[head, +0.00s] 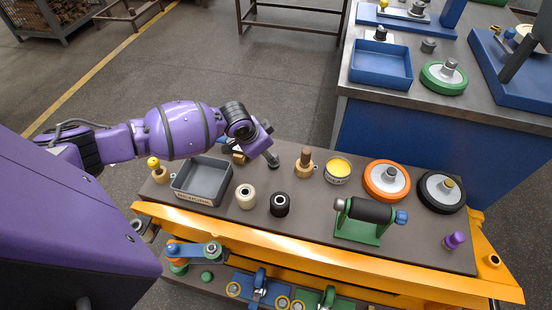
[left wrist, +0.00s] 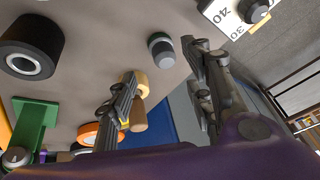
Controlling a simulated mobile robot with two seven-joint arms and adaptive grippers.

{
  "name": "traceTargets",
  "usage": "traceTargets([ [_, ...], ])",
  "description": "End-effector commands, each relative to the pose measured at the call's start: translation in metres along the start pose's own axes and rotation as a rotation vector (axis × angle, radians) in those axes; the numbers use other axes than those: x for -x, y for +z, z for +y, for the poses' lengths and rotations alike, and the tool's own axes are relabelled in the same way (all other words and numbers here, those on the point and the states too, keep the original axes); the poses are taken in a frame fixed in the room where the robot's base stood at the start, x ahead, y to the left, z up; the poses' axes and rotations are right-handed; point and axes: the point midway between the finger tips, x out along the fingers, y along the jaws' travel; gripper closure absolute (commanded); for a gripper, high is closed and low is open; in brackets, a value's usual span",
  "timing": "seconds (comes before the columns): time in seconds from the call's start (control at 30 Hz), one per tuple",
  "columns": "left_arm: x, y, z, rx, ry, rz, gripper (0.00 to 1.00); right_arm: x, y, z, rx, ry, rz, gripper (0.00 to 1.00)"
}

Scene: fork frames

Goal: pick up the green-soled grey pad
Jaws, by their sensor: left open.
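The green-soled grey pad (left wrist: 160,50) is a small grey cylinder with a green band, on the brown cart top in the left wrist view. It lies between the line of my fingertips, with space to either side. In the head view a small dark grey piece (head: 274,162), which seems to be the pad, stands just beside my left gripper (head: 262,148). Its green part cannot be made out there. My left gripper is open and empty, its two fingers spread in the left wrist view (left wrist: 165,60). My right gripper is not in view.
A wooden peg (head: 305,163) and a yellow-filled tin (head: 338,170) stand right of the pad. A cream roller (head: 245,196), a black roller (head: 280,204) and a grey tray (head: 203,198) are nearer. Orange (head: 387,180) and black (head: 441,192) wheels lie farther right.

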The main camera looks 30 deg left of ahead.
Motion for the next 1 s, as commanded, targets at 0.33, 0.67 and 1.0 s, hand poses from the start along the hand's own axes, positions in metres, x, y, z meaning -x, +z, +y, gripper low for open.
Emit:
traceTargets([
  [0.33,-0.033,0.006,0.003,0.021,0.011,-0.027,0.53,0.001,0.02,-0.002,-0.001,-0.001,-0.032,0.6],
  [0.67,-0.076,0.002,0.002,0.02,0.011,-0.027,0.53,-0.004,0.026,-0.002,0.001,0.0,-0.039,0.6],
  [1.0,-0.078,0.001,0.001,0.018,0.01,-0.026,0.61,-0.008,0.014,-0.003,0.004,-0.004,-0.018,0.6],
])
